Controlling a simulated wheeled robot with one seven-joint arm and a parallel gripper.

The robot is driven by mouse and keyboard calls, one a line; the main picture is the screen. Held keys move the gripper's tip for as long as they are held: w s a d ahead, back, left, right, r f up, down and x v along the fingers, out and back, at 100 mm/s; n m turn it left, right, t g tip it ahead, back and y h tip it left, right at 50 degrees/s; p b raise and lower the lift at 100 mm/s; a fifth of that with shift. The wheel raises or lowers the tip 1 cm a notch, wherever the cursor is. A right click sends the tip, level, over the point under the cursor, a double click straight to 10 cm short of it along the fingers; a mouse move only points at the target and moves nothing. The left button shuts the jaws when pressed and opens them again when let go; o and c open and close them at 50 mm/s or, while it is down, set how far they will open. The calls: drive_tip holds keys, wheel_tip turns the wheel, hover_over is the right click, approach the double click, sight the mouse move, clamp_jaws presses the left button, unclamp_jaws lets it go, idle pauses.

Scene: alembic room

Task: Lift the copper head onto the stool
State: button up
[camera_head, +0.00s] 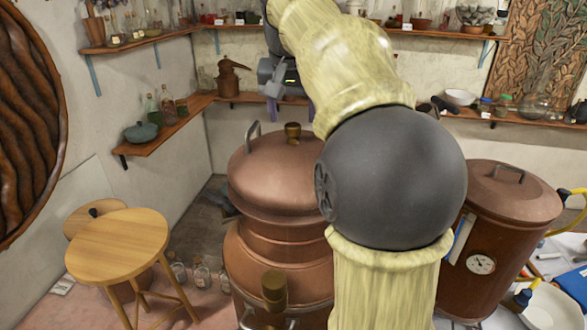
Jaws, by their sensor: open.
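The copper head (262,171) is a domed copper piece with a grey handle and a brass fitting on top. It sits on a wider copper body (262,255) in the middle of the view; my arm hides its right side. The round wooden stool (120,245) stands at the lower left, its top bare. My gripper (287,106) is open and appears above and behind the copper head in the picture, apart from its handle. My arm partly hides the gripper, and its exact distance from the head is unclear.
A copper vessel (485,240) with a dial gauge stands at the right. Wooden shelves (170,130) with bottles and pots line the walls. A round wooden lid-like piece (85,215) is behind the stool. Several glass jars (201,274) stand on the floor between stool and copper body.

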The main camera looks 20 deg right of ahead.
sight(292, 125)
drive_tip(key=shift+p+x, duration=1.3)
drive_tip(key=shift+x, duration=1.3)
drive_tip(key=shift+w+r, duration=0.1)
drive_tip(key=shift+w, duration=0.05)
drive_tip(key=shift+d, duration=0.1)
drive_tip(key=shift+c, duration=0.3)
clamp_jaws()
drive_tip(key=shift+w+r, duration=0.1)
drive_tip(key=shift+r, duration=0.05)
